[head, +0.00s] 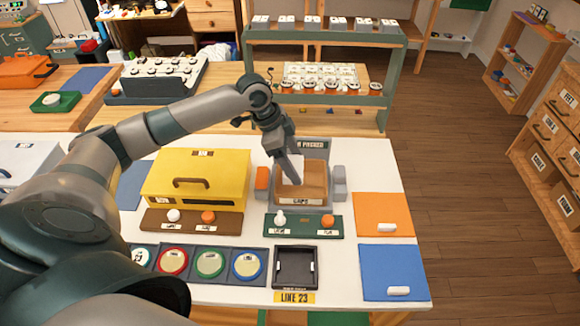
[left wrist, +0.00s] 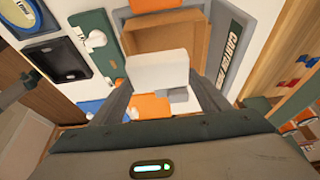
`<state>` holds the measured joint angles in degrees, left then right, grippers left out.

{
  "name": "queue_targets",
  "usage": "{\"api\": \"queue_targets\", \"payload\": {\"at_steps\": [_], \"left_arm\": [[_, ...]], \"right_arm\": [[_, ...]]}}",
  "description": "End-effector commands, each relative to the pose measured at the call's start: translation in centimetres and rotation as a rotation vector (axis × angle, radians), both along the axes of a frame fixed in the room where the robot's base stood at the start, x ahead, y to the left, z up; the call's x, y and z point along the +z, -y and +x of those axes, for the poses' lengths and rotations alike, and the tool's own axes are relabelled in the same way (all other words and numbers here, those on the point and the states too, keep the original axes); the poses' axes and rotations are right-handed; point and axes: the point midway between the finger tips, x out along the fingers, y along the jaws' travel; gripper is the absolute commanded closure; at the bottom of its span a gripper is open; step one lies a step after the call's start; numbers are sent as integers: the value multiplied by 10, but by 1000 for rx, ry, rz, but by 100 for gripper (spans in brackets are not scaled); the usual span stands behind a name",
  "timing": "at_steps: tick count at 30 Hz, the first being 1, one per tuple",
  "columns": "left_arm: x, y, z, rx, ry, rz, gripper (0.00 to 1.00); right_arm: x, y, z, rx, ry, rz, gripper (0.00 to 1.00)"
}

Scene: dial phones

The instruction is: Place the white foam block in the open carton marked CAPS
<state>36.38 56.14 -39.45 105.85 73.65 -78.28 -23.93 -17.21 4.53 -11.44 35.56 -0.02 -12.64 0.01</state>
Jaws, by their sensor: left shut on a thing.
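The white foam block (left wrist: 158,74) is between the fingers of my left gripper (left wrist: 150,95) in the left wrist view. The gripper is shut on it. In the head view the block (head: 293,169) shows partly behind the left gripper (head: 292,178), over the open carton (head: 301,199). The brown carton has a CAPS label on its front, and its inside (left wrist: 170,32) shows in the left wrist view. I cannot tell whether the block is above the rim or partly inside. My right gripper is not in view.
A yellow box (head: 196,178) stands left of the carton. A green panel with knobs (head: 303,226) and a black tray (head: 297,268) lie in front. Grey stands flank the carton, with a sign behind. Orange (head: 384,214) and blue (head: 393,270) mats lie at the right.

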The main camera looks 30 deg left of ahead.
Motion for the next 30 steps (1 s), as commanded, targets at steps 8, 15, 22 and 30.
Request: {"api": "queue_targets", "payload": {"at_steps": [8,15,22,30], "left_arm": [[-14,-20,10,0,-1,0,52],[-14,-20,10,-1,0,0,52],[-25,-19,9,-1,-3,-2,52],[-53,-20,9,0,-1,0,52]], "right_arm": [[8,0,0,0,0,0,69],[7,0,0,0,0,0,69],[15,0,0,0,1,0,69],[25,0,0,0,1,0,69]]}}
